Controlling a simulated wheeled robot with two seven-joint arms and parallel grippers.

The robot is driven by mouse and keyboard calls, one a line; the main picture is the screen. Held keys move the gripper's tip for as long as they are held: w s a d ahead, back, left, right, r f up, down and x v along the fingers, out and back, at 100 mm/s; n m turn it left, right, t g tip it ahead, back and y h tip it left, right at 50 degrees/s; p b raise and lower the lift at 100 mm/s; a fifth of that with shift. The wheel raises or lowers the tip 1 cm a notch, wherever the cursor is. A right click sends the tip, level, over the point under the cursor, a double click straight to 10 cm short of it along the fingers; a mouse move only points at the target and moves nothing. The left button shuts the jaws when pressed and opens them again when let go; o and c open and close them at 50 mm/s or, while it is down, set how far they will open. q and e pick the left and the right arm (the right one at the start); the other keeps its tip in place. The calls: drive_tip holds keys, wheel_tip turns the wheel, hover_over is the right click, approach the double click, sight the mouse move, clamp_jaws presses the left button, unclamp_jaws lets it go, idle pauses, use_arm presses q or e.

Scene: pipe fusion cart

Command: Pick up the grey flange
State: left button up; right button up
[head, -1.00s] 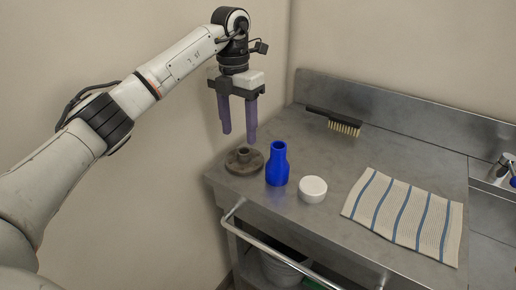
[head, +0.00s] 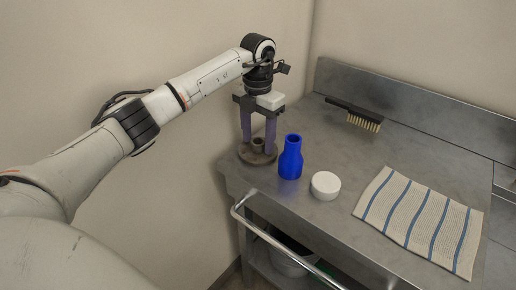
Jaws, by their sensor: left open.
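The grey flange (head: 257,159), a round disc with a raised hub, lies flat on the metal cart top near its left corner. My left gripper (head: 258,148) points straight down over it, with its two purple fingers apart on either side of the hub. The fingertips are low, close to the disc; I cannot tell whether they touch it. My right gripper is not in view.
A blue reducer-like bottle shape (head: 290,158) stands just right of the flange, close to the fingers. A white round cap (head: 325,185), a striped cloth (head: 420,217) and a brush (head: 355,114) lie farther right on the cart top (head: 345,155). A rail (head: 280,248) runs along the front.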

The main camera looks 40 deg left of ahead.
use_arm(q)
drive_tip(key=shift+f, duration=0.25)
drive_tip(key=shift+r, duration=0.1)
drive_tip(key=c, duration=1.3)
